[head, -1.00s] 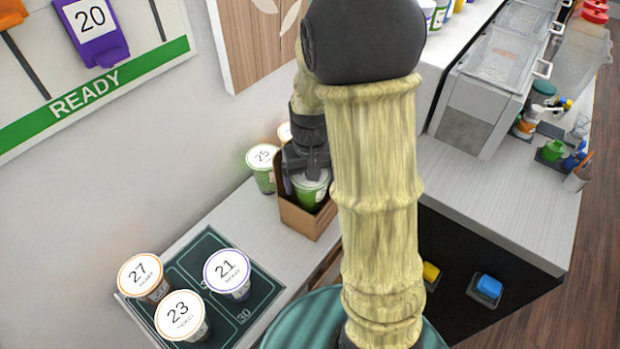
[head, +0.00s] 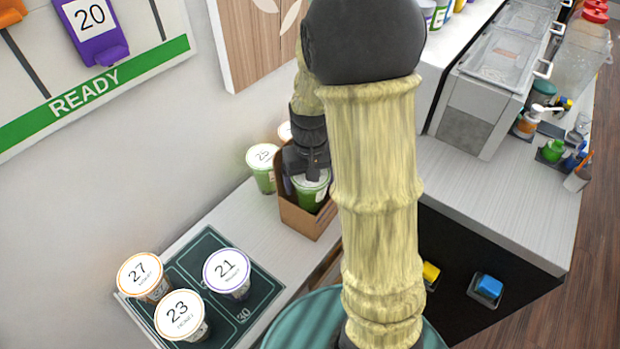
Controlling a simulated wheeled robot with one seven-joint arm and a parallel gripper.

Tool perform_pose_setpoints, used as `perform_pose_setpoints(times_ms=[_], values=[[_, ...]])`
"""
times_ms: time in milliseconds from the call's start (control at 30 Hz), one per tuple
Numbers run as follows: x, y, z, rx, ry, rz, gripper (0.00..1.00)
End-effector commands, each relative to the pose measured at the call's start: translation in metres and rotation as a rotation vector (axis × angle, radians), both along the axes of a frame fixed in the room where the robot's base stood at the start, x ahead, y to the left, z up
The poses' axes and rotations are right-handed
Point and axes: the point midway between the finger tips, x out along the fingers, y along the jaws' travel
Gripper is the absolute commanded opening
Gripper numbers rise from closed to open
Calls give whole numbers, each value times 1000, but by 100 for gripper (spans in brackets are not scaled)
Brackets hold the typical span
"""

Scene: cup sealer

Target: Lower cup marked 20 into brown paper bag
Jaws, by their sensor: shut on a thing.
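The brown paper bag (head: 301,219) stands open on the counter behind my arm. A green cup with a white lid (head: 309,192) is inside the bag's opening, its lid near the rim. My gripper (head: 313,172) is at the bag's mouth, shut on this cup from above. The number on its lid is hidden, so I cannot read whether it is 20. My arm covers the right part of the bag, and whether the cup touches the bag's bottom cannot be seen.
Cup 25 (head: 263,166) stands close to the bag's left side, with another lid (head: 285,131) behind. Cups 27 (head: 140,275), 23 (head: 181,316) and 21 (head: 228,272) stand on a dark tray (head: 203,245). A purple tag marked 20 (head: 92,25) hangs on the READY board (head: 95,95).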

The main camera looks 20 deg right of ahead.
Motion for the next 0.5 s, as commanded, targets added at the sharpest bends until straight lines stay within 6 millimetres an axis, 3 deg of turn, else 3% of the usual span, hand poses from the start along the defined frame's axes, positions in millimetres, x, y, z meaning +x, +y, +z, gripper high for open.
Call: perform_pose_setpoints(times_ms=[500], values=[[0, 0, -6, 0, -1, 0, 45]])
